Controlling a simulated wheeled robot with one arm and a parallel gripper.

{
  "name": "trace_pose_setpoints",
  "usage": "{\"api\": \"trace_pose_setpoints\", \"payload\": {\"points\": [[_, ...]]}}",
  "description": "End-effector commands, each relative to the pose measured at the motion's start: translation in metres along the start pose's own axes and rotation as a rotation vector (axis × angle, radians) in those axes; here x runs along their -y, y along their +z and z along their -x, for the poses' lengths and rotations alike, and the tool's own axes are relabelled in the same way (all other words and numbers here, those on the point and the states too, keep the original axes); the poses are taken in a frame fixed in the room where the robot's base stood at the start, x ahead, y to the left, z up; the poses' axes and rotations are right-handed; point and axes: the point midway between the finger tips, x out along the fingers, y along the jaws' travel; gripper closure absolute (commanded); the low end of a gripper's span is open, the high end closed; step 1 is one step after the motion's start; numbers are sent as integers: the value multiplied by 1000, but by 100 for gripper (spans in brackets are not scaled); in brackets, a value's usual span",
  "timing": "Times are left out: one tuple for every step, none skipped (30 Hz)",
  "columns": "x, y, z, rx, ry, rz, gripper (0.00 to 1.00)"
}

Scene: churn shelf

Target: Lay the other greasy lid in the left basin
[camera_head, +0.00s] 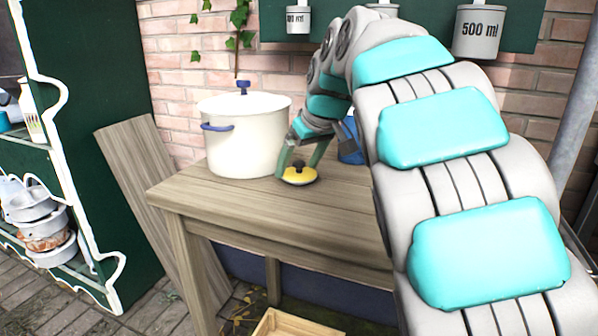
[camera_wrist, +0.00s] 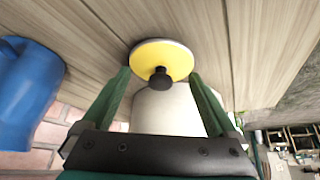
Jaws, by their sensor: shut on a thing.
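A yellow lid with a dark knob (camera_head: 299,176) is at the wooden table's top, just right of the white pot. My gripper (camera_head: 298,168) reaches down over it and is shut on it, with one green finger on each side. In the wrist view the yellow lid (camera_wrist: 162,55) sits between the fingertips, its black knob facing the camera. I cannot tell whether the lid rests on the wood or hangs slightly above it. I cannot make out grease on it. No basin is recognisable in either view.
A white pot (camera_head: 243,135) with blue handles stands beside the lid on the wooden table (camera_head: 215,200). A blue jug (camera_wrist: 28,90) stands behind my arm. A green shelf (camera_head: 95,90) with stacked pans (camera_head: 40,225) is at left. The table's front is clear.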

Motion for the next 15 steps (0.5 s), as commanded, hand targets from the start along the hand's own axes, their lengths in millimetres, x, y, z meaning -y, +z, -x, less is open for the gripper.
{"api": "trace_pose_setpoints", "payload": {"points": [[0, 0, 0, 0, 0, 0, 72], [0, 0, 0, 0, 0, 0, 72], [0, 0, 0, 0, 0, 0, 72], [0, -1, 1, 0, 0, 0, 72], [0, -1, 1, 0, 0, 0, 72], [0, -2, 2, 0, 0, 0, 72], [0, -2, 3, 0, -1, 0, 72], [0, -3, 4, 0, -1, 0, 72], [0, -4, 5, 1, -1, 0, 72], [0, -4, 6, 2, -1, 0, 72], [0, -5, 8, 2, -2, 1, 72], [0, -6, 10, 3, -2, 1, 72], [0, -7, 11, 2, -2, 1, 72], [0, -8, 13, 2, -1, 1, 72], [0, -9, 15, 0, 0, 1, 72]]}}
